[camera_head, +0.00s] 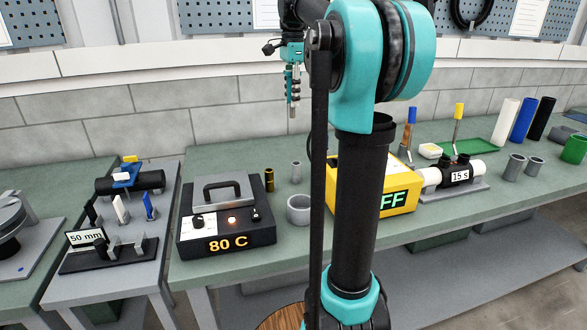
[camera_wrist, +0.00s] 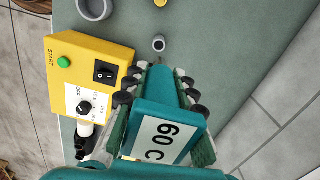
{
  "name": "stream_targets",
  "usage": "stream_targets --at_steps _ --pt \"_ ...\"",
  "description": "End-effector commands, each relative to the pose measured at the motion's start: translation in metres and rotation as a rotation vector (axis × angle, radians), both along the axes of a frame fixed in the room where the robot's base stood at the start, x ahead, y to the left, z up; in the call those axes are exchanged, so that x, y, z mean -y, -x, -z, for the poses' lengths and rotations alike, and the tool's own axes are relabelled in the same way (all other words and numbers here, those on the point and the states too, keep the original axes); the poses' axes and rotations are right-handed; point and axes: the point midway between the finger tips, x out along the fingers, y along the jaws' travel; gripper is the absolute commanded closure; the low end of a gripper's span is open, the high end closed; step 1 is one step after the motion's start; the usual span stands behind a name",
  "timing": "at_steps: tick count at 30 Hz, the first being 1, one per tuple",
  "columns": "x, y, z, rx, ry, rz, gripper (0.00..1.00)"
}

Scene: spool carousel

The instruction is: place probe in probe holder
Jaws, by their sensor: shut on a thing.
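My gripper (camera_head: 292,76) hangs high above the back of the green bench in the head view, pointing down. In the wrist view my gripper (camera_wrist: 160,88) is shut on the probe (camera_wrist: 172,88), a teal body with a white "60 C" display. The probe's narrow tip points towards the bench. A small upright grey tube with an open top, which looks like the probe holder (camera_wrist: 158,43), stands just beyond the tip in the wrist view. In the head view the holder (camera_head: 296,172) is below my gripper, well apart from it and empty.
A yellow box (camera_wrist: 92,75) with switches stands beside the holder. A wider grey ring (camera_head: 300,210), a brass cylinder (camera_head: 269,180) and the black "80 C" heater (camera_head: 227,218) are also close by. My arm hides part of the bench in the head view.

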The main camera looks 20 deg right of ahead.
Motion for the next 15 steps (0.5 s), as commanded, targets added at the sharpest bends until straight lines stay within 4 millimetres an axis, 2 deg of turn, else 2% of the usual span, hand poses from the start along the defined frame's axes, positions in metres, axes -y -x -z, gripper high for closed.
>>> stream_targets --at_steps 1,5,15 --pt "0.008 -0.002 0.001 0.0 -0.001 0.008 1.0" --pt "0.014 -0.003 0.013 0.0 -0.002 0.011 1.0" --pt "0.014 -0.003 0.093 0.0 -0.001 0.01 1.0"
